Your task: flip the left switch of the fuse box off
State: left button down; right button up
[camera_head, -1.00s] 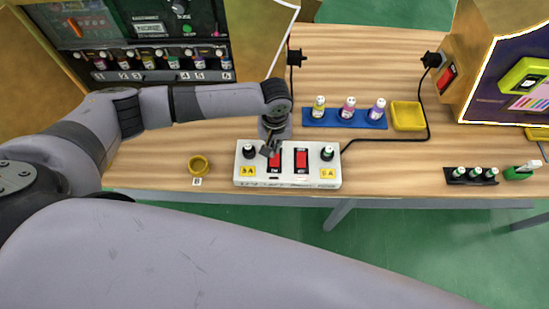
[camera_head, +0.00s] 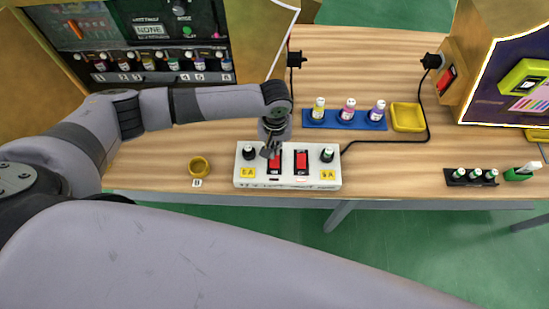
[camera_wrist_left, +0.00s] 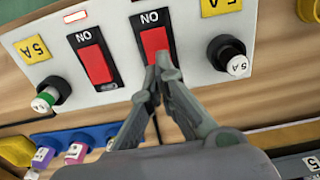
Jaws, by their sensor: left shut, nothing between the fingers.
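The white fuse box (camera_head: 288,183) lies on the wooden table with two red switches. The left switch (camera_head: 276,164) is partly covered by my left gripper (camera_head: 270,154). The right switch (camera_head: 302,160) is clear. In the left wrist view, the picture is turned around: the left switch (camera_wrist_left: 154,42) is the right-hand one, and the right switch (camera_wrist_left: 96,64) is beside it. My right gripper is not seen.
Fuse holders (camera_head: 327,154) flank the switches. A yellow ring (camera_head: 199,167) lies left of the box. Behind are a blue tray (camera_head: 322,117) with bottles and a yellow tray (camera_head: 408,116). A black cable (camera_head: 390,140) runs from the box. A bottle rack (camera_head: 470,181) stands right.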

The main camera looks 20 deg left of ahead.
pick_arm(q)
jog(key=shift+f+b, duration=0.45)
jog(key=shift+f, duration=0.75)
dwell(0.7)
notch_tip(320, 180, up, 7)
jog(key=p, duration=0.8)
jog(key=shift+r+p, duration=0.1)
jog(key=shift+p, duration=0.2)
dwell(0.3)
